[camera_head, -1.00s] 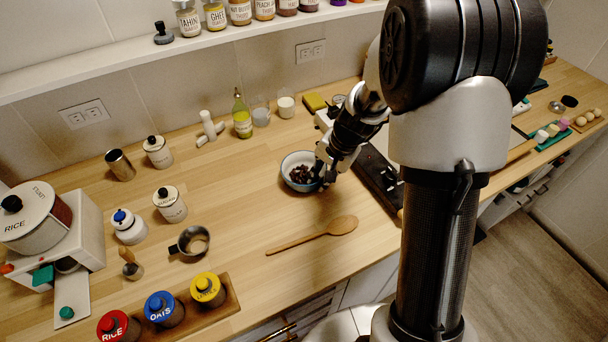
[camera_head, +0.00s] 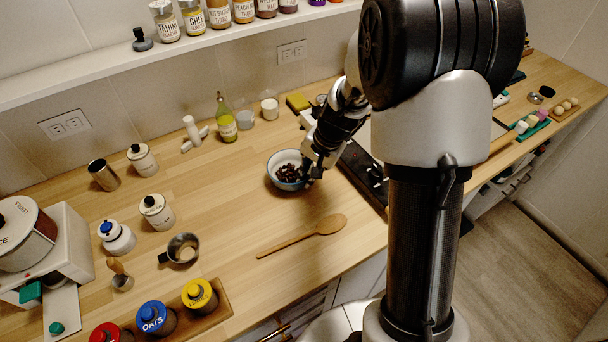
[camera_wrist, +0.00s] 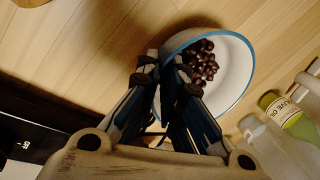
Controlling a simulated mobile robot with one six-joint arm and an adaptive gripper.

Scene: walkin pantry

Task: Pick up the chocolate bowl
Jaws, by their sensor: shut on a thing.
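The chocolate bowl (camera_head: 272,180) is white inside with a blue rim and holds a heap of dark brown chocolate pieces (camera_head: 288,173). My gripper (camera_head: 307,172) is at its right side, pointing down. In the wrist view, the bowl (camera_wrist: 234,88) is right of centre, and my gripper (camera_wrist: 168,72) is shut on its near wall, one finger inside and one outside. The fingers hide part of the rim. I cannot tell whether the bowl's base touches the counter.
A wooden spoon (camera_head: 300,238) lies in front of the bowl. A black-edged cooktop (camera_head: 362,175) is close on the right. An olive oil bottle (camera_head: 227,122) and glasses stand behind. The counter left of the bowl (camera_head: 225,185) is clear.

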